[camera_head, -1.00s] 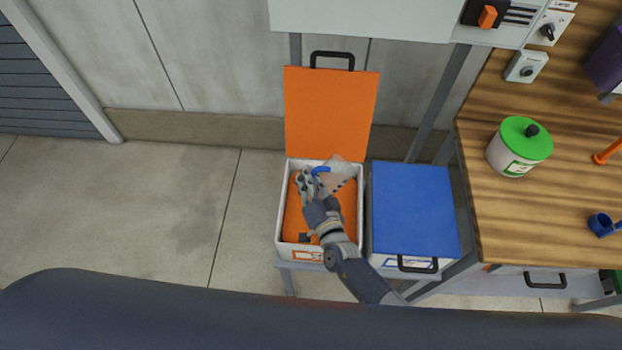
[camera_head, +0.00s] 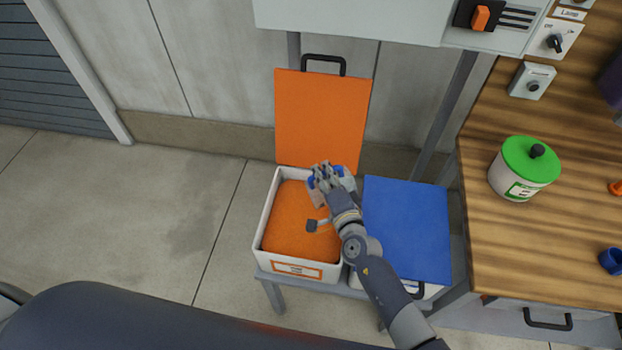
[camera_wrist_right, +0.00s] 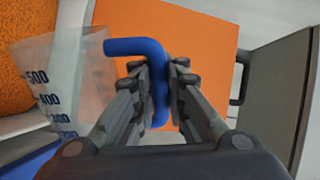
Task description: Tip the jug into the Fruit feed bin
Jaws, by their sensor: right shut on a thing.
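The jug (camera_wrist_right: 75,85) is translucent, with dark scale marks and a blue handle (camera_wrist_right: 137,47). No contents show through its wall in the right wrist view. My right gripper (camera_wrist_right: 158,80) is shut on the handle. In the head view the right gripper (camera_head: 328,175) is over the back right corner of the open bin and hides most of the jug. The white bin (camera_head: 266,215) holds orange material (camera_head: 295,215), and its orange lid (camera_head: 320,118) stands open at the back. Its front label is too small to read. My left gripper is out of view.
A bin with a closed blue lid (camera_head: 405,228) stands right of the open bin. A wooden bench (camera_head: 500,250) is farther right, with a green-lidded tub (camera_head: 525,168) on it. A grey panel (camera_head: 350,15) hangs above. The floor (camera_head: 130,200) at left is clear.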

